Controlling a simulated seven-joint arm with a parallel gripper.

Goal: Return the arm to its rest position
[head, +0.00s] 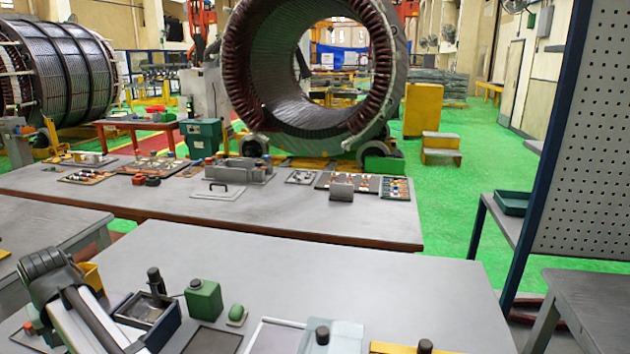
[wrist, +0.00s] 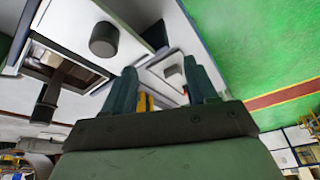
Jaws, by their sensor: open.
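My gripper (wrist: 160,68) shows in the wrist view with its two dark green fingers spread apart and nothing held between them. A yellow piece (wrist: 145,102) shows beyond the fingers near the left one; I cannot tell what it is. My arm, white with a dark joint, shows at the lower left of the head view, folded low over the near table (head: 330,270). The gripper itself cannot be made out in the head view.
A dark tray (head: 170,325), a green canister (head: 203,302) and a small green item (head: 237,316) sit right of my arm. A dark cylinder (wrist: 104,39) shows in the wrist view. The near table's middle is clear. A large stator (head: 385,80) stands behind the far bench (head: 120,200).

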